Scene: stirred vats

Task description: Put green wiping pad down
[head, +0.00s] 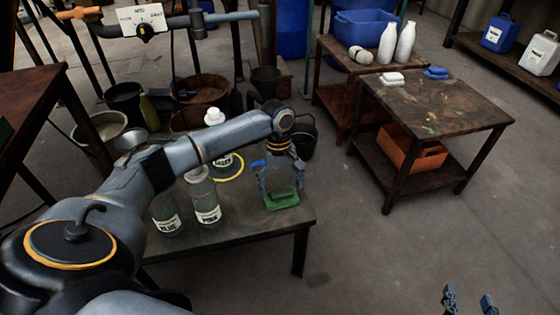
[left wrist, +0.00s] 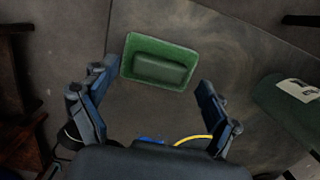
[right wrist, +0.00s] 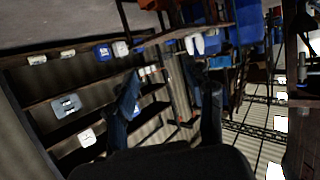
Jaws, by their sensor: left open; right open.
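The green wiping pad (left wrist: 160,70) lies inside a shallow green tray (left wrist: 134,50) in the left wrist view. In the head view the green tray (head: 270,207) sits near the right end of the low dark table. My left gripper (head: 280,190) is open above the tray; its fingers hide part of it in the head view. In the left wrist view my left gripper (left wrist: 152,100) has its fingers wide apart, with nothing between them. My right gripper (head: 470,300) is open and empty at the lower right, over the floor; it also shows in the right wrist view (right wrist: 168,105).
Bottles labelled BLUE (head: 166,215) and PINK (head: 205,200) stand left of the tray on the same table (head: 235,235). A yellow ring (head: 235,178) lies behind them, with a small blue item (head: 258,163) nearby. A side table (head: 445,105) holds white and blue folded pads. Floor between is clear.

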